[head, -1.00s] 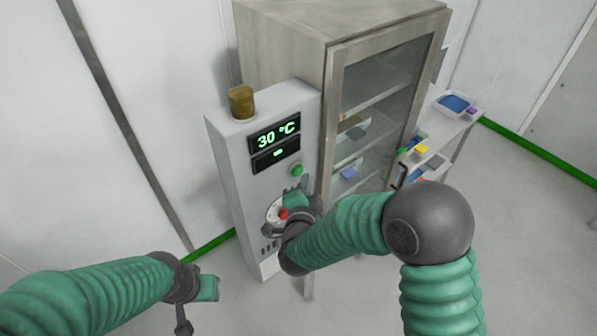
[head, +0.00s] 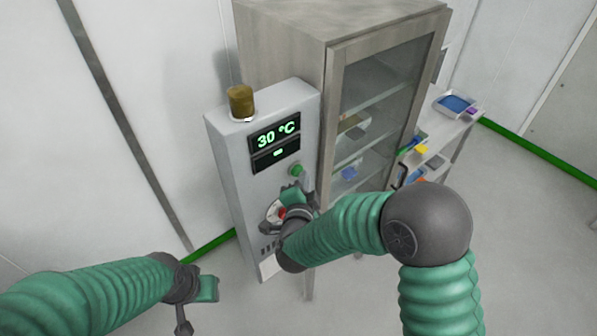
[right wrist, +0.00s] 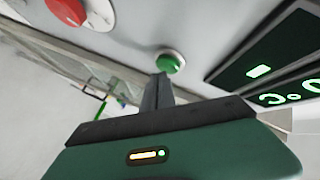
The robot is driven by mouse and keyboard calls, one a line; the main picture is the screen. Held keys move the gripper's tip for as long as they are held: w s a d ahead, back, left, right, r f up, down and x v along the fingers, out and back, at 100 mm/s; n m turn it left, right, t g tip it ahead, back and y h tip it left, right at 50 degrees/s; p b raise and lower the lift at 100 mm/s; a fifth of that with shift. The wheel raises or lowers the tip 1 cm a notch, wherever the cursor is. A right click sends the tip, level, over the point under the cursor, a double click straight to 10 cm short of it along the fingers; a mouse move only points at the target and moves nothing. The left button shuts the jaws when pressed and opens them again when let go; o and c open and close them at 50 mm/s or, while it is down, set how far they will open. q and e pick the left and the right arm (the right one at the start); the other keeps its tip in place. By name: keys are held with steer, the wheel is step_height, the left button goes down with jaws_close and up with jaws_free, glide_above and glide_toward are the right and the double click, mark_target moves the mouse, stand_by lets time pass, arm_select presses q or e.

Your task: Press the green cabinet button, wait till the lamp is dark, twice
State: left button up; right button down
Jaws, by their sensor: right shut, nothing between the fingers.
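The green button (head: 296,170) is on the front of a grey control box, below its displays. It also shows in the right wrist view (right wrist: 168,62), in a pale collar. The lamp (head: 241,101), an amber-brown cylinder on top of the box, looks dark. My right gripper (head: 295,186) is just below the button, its fingers shut and empty. In the right wrist view its fingertips (right wrist: 161,80) point at the button, very close; I cannot tell whether they touch. My left gripper (head: 208,288) hangs low at the left, away from the box; its fingers are not clear.
A red knob (right wrist: 68,10) is beside the button, partly behind my right wrist in the head view. The display (head: 276,132) reads 30 °C. A glass-door cabinet (head: 335,30) stands right of the box, with a side table holding a blue tray (head: 454,103) beyond.

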steer(key=shift+w+a, duration=0.25)
steer(key=shift+w, duration=0.1)
stand_by(0.4)
stand_by(0.3)
steer(key=shift+s+d+b, duration=0.3)
steer(key=shift+s+d, duration=0.2)
steer(key=shift+s, duration=0.25)
steer(key=shift+s, duration=0.1)
steer(key=s+d, duration=0.1)
steer(key=s, duration=0.1)
steer(key=s+d, duration=0.2)
steer(key=shift+b, duration=0.35)
steer(key=shift+w, duration=0.15)
